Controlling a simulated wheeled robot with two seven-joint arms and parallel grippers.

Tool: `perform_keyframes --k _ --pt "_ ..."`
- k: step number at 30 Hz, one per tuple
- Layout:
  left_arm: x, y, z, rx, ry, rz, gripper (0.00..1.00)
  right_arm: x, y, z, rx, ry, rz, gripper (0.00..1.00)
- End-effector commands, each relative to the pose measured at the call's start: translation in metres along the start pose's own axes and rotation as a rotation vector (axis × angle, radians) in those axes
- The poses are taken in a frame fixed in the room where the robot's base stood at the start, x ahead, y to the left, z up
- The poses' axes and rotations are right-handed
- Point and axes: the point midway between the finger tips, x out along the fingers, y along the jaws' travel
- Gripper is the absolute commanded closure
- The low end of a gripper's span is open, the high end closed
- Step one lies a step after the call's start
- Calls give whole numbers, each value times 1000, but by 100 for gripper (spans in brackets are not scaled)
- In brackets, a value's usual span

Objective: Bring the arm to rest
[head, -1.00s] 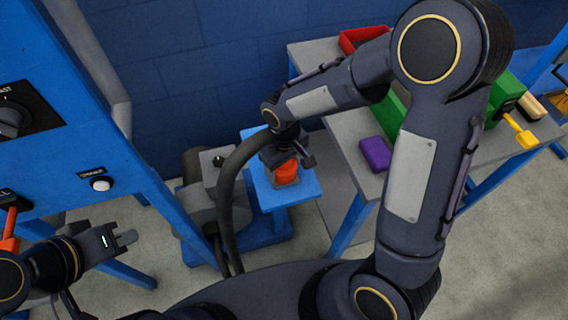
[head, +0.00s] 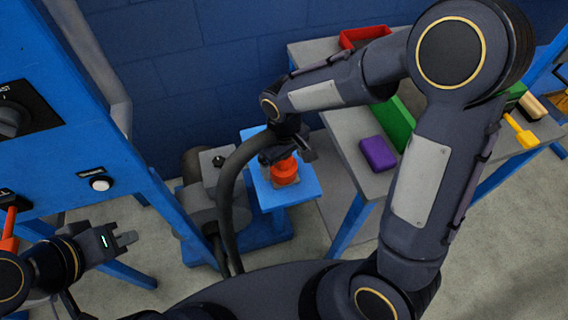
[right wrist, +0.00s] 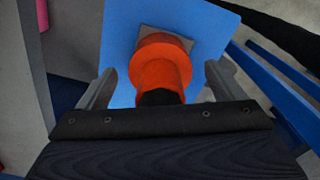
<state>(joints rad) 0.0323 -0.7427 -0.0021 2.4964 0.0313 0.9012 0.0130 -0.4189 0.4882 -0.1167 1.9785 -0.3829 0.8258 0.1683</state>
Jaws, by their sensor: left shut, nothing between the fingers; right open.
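My right arm reaches over from the right in the head view, and my right gripper (head: 290,152) is above a small blue stand (head: 308,188). An orange-red round part (head: 285,172) sits on a grey plate on that stand. In the right wrist view the orange part (right wrist: 160,68) lies between the two spread fingers, with clear gaps on both sides; its dark end is close to the gripper body. My right gripper is open. My left gripper (head: 127,239) is at the lower left, shut and empty, beside the blue panel frame (head: 90,140).
A grey table (head: 345,125) at the right holds a purple block (head: 378,153), a red bin (head: 364,37), a green bin (head: 398,122) and a yellow-handled tool (head: 522,133). A dark curved hose (head: 226,195) runs close left of the stand. A red-handled lever (head: 9,228) is near my left arm.

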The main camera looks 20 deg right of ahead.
Motion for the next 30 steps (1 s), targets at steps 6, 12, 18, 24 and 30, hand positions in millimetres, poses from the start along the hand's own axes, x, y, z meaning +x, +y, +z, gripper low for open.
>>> perform_keyframes --k 6,12,18,24,30 --pt "-3 1 -1 0 0 0 100 -38 0 -1 0 4 -1 11" --pt "-3 1 -2 0 0 0 100 -52 0 0 -1 1 0 11" --pt "-4 2 -2 0 0 0 100 -60 5 8 24 18 -17 11" --pt "-7 3 -4 0 0 0 100 -100 26 56 173 138 -117 11" --pt "-11 5 -5 0 0 0 100 -132 33 123 358 313 -213 11"
